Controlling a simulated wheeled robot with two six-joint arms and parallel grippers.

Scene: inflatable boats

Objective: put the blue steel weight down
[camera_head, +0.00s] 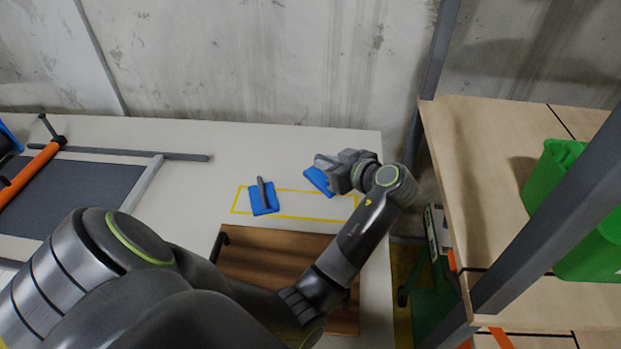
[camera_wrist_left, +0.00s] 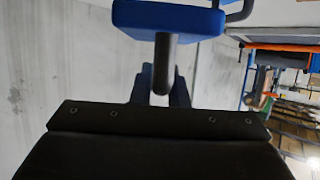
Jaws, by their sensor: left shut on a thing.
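A blue steel weight (camera_head: 318,181) is at my left gripper (camera_head: 327,163) in the head view, near the right end of a yellow outlined rectangle (camera_head: 290,217) on the white table. My left gripper is shut on its dark handle. In the left wrist view the weight's blue block (camera_wrist_left: 168,17) is at the top, with the handle (camera_wrist_left: 163,65) running down to the fingers (camera_wrist_left: 160,88). I cannot tell whether the weight touches the table. A second blue weight (camera_head: 264,200) with an upright grey handle stands inside the left part of the outline. My right gripper is not in view.
A brown wooden board (camera_head: 262,256) lies in front of the outline, partly behind my arm. A dark panel (camera_head: 85,193) and an orange tool (camera_head: 30,175) lie at the left. A wooden shelf (camera_head: 465,200) with a green crate (camera_head: 585,220) stands at the right.

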